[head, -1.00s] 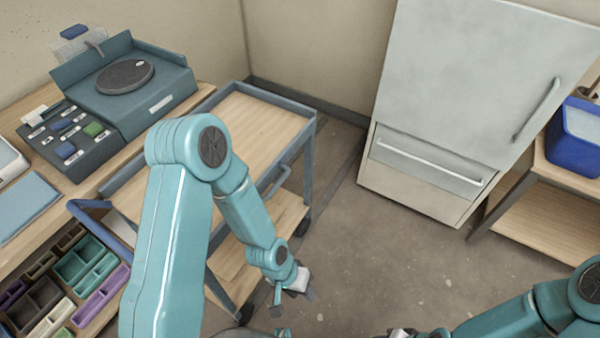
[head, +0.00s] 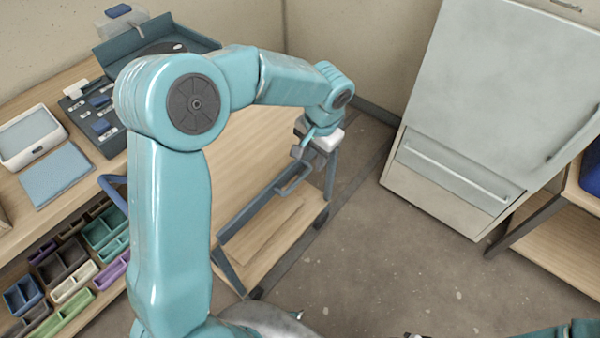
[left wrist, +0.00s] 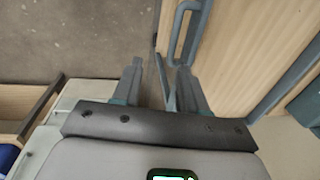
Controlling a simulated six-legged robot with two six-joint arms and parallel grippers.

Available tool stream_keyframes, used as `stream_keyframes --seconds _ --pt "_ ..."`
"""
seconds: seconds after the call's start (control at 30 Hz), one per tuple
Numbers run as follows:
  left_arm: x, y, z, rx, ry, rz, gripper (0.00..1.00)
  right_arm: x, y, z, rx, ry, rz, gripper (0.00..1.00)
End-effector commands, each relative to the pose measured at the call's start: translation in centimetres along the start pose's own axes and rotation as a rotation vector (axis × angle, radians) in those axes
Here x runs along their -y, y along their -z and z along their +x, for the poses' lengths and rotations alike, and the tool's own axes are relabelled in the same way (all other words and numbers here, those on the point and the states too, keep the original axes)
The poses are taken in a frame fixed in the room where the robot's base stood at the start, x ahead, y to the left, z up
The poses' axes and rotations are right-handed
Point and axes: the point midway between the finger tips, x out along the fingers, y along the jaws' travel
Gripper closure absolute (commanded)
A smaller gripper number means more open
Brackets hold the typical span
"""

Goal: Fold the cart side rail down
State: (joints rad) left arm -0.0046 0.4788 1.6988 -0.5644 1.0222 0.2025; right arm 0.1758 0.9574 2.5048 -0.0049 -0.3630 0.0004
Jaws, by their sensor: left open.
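The cart (head: 232,172), with a wooden top and grey-blue frame, stands left of centre in the head view, partly hidden by my left arm. Its side rail (head: 248,213) runs along the near right side and carries a loop handle (head: 294,180). In the left wrist view the handle (left wrist: 181,32) lies just beyond the fingertips, beside the wooden top. My left gripper (head: 308,152) is open and empty at the far end of the rail; its fingers (left wrist: 158,82) point toward the handle. I cannot tell whether a finger touches the rail. My right gripper (head: 412,335) barely shows at the bottom edge.
A workbench (head: 88,190) with trays and a dark blue-grey case is on the left. A pale cabinet (head: 485,100) with a drawer stands at the back right, beside a wooden shelf (head: 560,222). The floor (head: 375,255) between cart and cabinet is clear.

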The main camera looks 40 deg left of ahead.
Motion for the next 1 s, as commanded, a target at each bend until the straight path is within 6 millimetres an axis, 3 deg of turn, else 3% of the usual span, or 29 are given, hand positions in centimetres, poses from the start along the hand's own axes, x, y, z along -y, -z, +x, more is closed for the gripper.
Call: stream_keyframes --seconds 0.03,0.1,0.23,0.7,1.0 --pt "0.9 0.2 -1.6 -0.002 0.028 -0.011 0.58 0.1 0.0 -0.2 0.000 0.000 0.000 0.57" --pt "1.8 0.2 -2.6 0.004 0.053 -0.021 0.58 0.1 0.0 -0.2 0.000 0.000 0.000 0.57" --pt "2.1 0.1 -1.8 0.011 0.063 -0.025 0.58 0.1 0.0 -0.2 0.000 0.000 0.000 0.57" --pt "2.5 0.1 8.9 0.014 0.059 -0.022 0.58 0.2 0.0 -0.6 0.000 0.000 0.000 0.57" --pt "2.8 0.1 13.0 0.010 0.060 -0.022 0.58 0.3 0.0 -0.8 0.000 0.000 0.000 0.57"
